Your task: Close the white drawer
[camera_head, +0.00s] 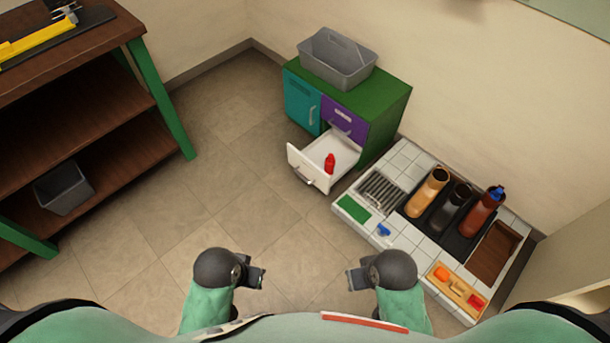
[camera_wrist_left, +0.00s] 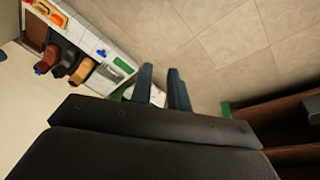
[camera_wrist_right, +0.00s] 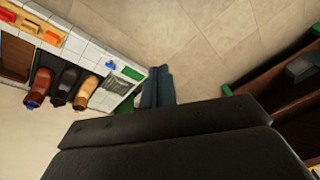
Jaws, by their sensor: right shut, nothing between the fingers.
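The white drawer (camera_head: 308,170) is pulled out of the low green cabinet (camera_head: 385,105), below a purple drawer front (camera_head: 343,119). A small red item (camera_head: 329,163) sits inside it. My left gripper (camera_head: 258,278) is in front of the cabinet, apart from the drawer, and its two fingers (camera_wrist_left: 164,90) stand apart with nothing between them. A bit of white, likely the drawer, shows beyond those fingers. My right gripper (camera_head: 356,279) is also apart from the drawer. Its fingers (camera_wrist_right: 159,86) are together and empty.
A grey bin (camera_head: 337,60) stands on the cabinet beside a closed teal door (camera_head: 298,100). A brown shelf unit (camera_head: 90,115) stands left. The floor (camera_head: 215,170) before the drawer is clear.

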